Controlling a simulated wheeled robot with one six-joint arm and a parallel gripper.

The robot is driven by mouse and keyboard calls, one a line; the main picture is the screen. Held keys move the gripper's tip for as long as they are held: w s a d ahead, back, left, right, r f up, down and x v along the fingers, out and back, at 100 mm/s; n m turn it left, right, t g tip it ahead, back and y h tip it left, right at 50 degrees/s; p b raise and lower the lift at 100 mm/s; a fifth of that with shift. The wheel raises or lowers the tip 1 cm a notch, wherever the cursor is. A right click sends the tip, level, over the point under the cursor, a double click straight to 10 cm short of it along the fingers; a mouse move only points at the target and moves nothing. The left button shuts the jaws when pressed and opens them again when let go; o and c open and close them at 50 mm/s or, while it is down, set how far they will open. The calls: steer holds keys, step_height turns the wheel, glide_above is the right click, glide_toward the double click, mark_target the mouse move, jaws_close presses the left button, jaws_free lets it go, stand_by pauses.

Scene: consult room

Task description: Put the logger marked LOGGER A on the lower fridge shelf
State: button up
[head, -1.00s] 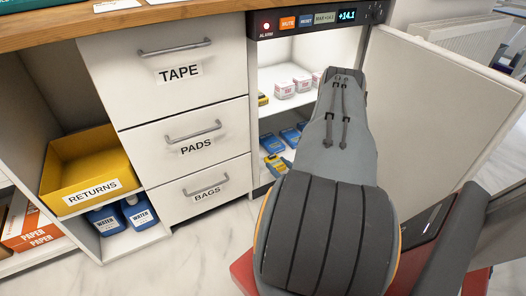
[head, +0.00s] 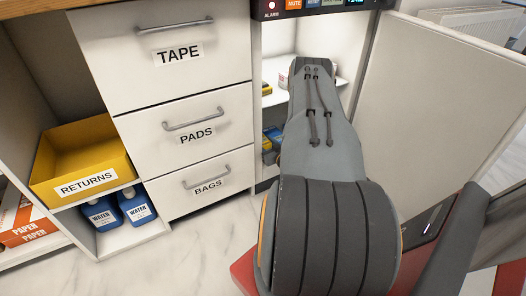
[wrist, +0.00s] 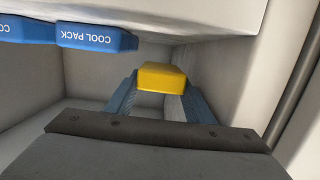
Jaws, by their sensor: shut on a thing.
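In the wrist view my gripper (wrist: 158,100) is shut on a plain yellow block (wrist: 162,77), likely the logger. No LOGGER A marking shows on its visible face. The wrist picture looks upside down. A white surface fills its top, apparently the lower fridge shelf (wrist: 205,18), with blue cool packs (wrist: 97,37) on it at the left. The yellow block appears apart from this surface.
The open fridge door (head: 435,105) stands right of my arm. The upper shelf (head: 272,100) holds small boxes, mostly hidden. An alarm panel (head: 308,4) crosses the top. Left are drawers (head: 190,120), a yellow RETURNS bin (head: 85,160) and blue WATER bottles (head: 118,210).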

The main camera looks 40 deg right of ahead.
steer(key=f+b, duration=0.2)
steer(key=f, duration=0.2)
steer(key=shift+w, duration=0.2)
steer(key=shift+f, duration=0.2)
steer(key=o, duration=1)
